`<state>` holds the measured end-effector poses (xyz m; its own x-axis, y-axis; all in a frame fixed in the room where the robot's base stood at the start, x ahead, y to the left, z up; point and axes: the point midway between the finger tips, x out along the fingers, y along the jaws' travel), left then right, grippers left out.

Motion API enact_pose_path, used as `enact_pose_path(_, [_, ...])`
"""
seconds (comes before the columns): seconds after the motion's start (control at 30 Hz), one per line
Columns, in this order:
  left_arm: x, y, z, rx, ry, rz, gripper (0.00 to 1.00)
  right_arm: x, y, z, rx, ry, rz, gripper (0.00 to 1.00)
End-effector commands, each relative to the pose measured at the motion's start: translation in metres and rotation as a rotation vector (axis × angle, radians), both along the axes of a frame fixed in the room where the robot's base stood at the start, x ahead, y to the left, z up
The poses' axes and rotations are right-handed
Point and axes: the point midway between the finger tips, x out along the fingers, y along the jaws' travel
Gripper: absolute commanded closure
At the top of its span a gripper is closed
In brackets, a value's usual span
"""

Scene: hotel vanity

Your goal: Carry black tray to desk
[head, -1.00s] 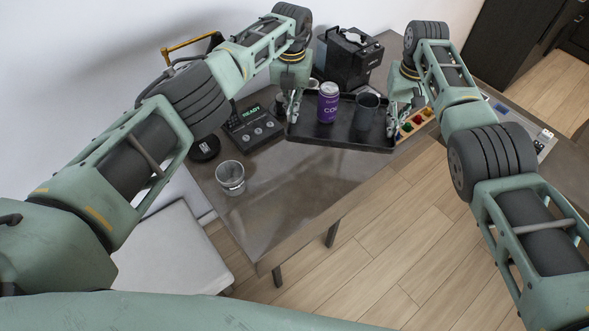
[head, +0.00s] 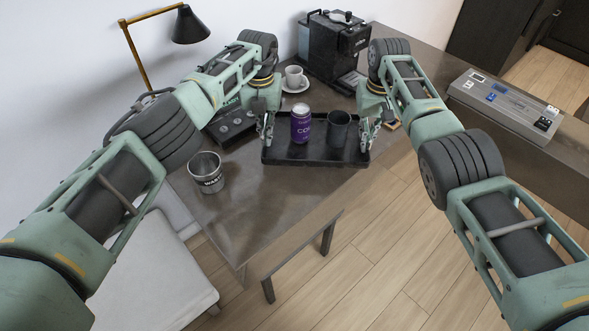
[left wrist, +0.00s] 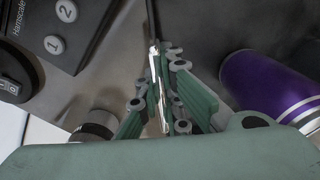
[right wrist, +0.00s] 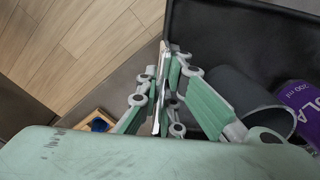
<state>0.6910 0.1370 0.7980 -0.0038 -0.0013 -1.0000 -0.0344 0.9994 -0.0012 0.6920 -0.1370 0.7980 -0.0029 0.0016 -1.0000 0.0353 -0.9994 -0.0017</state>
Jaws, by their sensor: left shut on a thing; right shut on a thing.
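The black tray (head: 312,158) is held level between my two grippers, over the desk (head: 240,210) near its right edge. A purple can (head: 301,128) and a dark grey cup (head: 338,130) stand upright on it. My left gripper (head: 268,138) is shut on the tray's left wall; the left wrist view shows its fingers (left wrist: 160,95) pinching the rim. My right gripper (head: 364,143) is shut on the tray's right wall; in the right wrist view its fingers (right wrist: 163,90) close on the rim. I cannot tell whether the tray touches the desk.
A metal cup marked WASTE (head: 206,172) stands at the desk's left. A dark control panel (head: 230,125), a white cup on a saucer (head: 294,80) and a black coffee machine (head: 335,45) are behind. A grey device (head: 505,105) lies at right. The desk's front is clear.

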Motion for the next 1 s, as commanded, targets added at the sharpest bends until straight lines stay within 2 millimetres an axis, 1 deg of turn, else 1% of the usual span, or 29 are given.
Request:
enact_pose_path(0.03, [0.001,0.007,-0.004,0.011,-0.002,0.007,1.0,0.001,-0.006,-0.005,-0.011,0.0,-0.004,1.0])
enact_pose_path(0.57, [0.001,0.007,-0.006,0.011,-0.002,0.007,1.0,0.0,-0.006,-0.006,-0.011,0.001,-0.004,1.0])
enact_pose_path(0.77, [0.001,0.007,-0.012,0.011,-0.002,0.007,1.0,0.0,-0.006,-0.013,-0.011,0.001,-0.004,1.0])
enact_pose_path(1.0, [0.001,0.007,-0.025,0.011,-0.002,0.007,1.0,0.0,-0.006,-0.026,-0.011,0.001,-0.004,1.0])
